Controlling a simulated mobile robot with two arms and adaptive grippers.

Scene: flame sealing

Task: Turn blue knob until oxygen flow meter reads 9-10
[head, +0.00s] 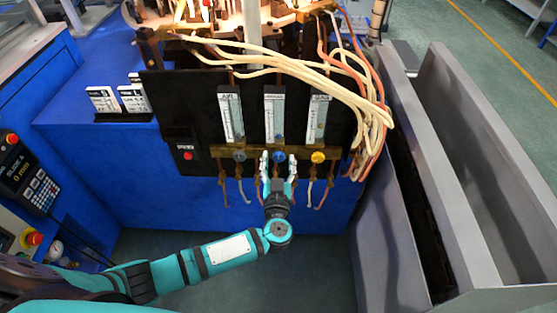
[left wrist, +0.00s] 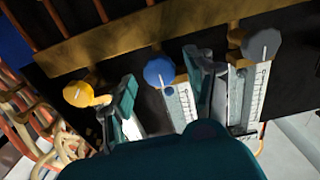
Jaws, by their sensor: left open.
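The blue knob (head: 278,157) sits on the brass bar below the middle flow meter (head: 274,117), on a black panel. My left gripper (head: 278,165) is open in front of the panel, one finger on each side of the blue knob. In the left wrist view the blue knob (left wrist: 158,72) lies between the spread fingers (left wrist: 163,92), with a visible gap to each. My right gripper is not in view.
A yellow knob (head: 318,157) and a grey knob (head: 239,155) flank the blue one under their own meters. Pale and orange hoses (head: 345,85) loop at the right. A red button (head: 187,155) is left; a grey metal trough (head: 440,170) stands right.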

